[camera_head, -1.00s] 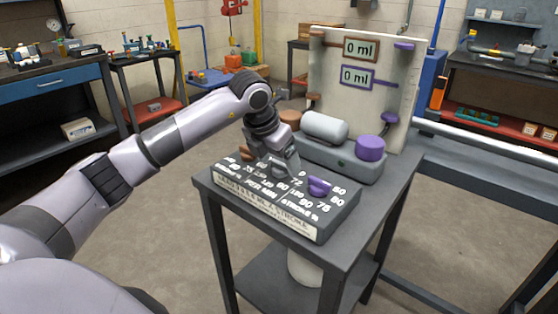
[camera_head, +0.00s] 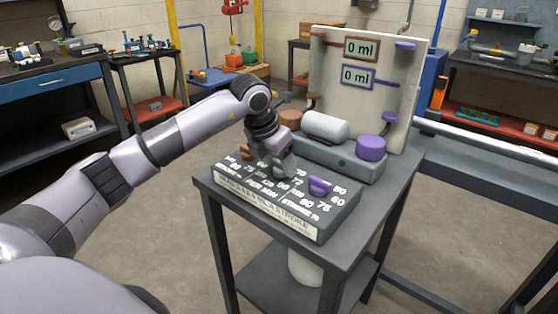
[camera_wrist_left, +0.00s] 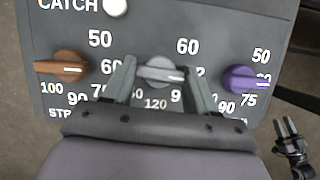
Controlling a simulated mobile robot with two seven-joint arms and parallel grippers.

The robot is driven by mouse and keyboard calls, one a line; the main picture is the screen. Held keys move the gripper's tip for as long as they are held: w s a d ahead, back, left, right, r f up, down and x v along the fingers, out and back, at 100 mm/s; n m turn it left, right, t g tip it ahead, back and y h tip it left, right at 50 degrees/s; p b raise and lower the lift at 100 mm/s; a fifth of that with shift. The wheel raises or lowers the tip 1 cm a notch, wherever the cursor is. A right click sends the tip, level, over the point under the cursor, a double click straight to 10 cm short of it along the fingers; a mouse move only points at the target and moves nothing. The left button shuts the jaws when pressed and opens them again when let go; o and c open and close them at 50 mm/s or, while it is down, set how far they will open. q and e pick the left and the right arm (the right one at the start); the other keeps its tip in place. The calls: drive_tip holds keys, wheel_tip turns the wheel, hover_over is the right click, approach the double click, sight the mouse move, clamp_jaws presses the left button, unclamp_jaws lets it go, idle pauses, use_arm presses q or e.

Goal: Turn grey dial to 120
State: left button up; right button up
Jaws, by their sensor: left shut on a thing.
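The grey dial (camera_wrist_left: 162,72) sits in the middle of the control panel (camera_head: 245,196). In the left wrist view its white mark points right and slightly down, towards a number partly hidden by a finger. The number 120 is printed below the dial. My left gripper (camera_wrist_left: 160,78) is shut on the grey dial, one finger on each side. In the head view the left gripper (camera_head: 281,172) is down at the panel and hides the dial. What looks like my right gripper (camera_wrist_left: 287,128) shows small at the lower right of the left wrist view, away from the panel.
A brown dial (camera_wrist_left: 62,68) is left of the grey dial and a purple dial (camera_wrist_left: 245,79) is right of it. A white button (camera_wrist_left: 115,8) is above. Behind the panel stand a grey pump (camera_head: 325,128) and a board with two 0 ml displays (camera_head: 360,48).

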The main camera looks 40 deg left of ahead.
use_arm(q)
drive_tip(key=m+h, duration=0.1)
drive_tip(key=m, duration=0.2)
drive_tip(key=shift+a+r+p, duration=0.1)
drive_tip(key=shift+a+p, duration=0.05)
drive_tip(key=shift+p, duration=0.15)
drive_tip(key=m+h, duration=0.1)
drive_tip(key=m, duration=0.1)
drive_tip(key=m+g+p, duration=0.1)
drive_tip(key=m, duration=0.1)
drive_tip(key=shift+w+m+h, duration=0.15)
drive_tip(key=shift+m+h, duration=0.15)
drive_tip(key=shift+h, duration=0.1)
drive_tip(key=m+g, duration=0.1)
drive_tip(key=m, duration=0.2)
drive_tip(key=shift+w+a+m+h+p, duration=0.1)
drive_tip(key=shift+m+h+p, duration=0.2)
drive_tip(key=shift+m+h, duration=0.1)
drive_tip(key=m+g, duration=0.1)
drive_tip(key=m, duration=0.1)
drive_tip(key=m+g, duration=0.1)
drive_tip(key=m, duration=0.2)
drive_tip(key=shift+w+g, duration=0.1)
drive_tip(key=shift+g, duration=0.2)
drive_tip(key=shift+m, duration=0.4)
drive_tip(key=o, duration=1.1)
drive_tip(key=shift+c, duration=0.2)
drive_tip(key=v, duration=0.7)
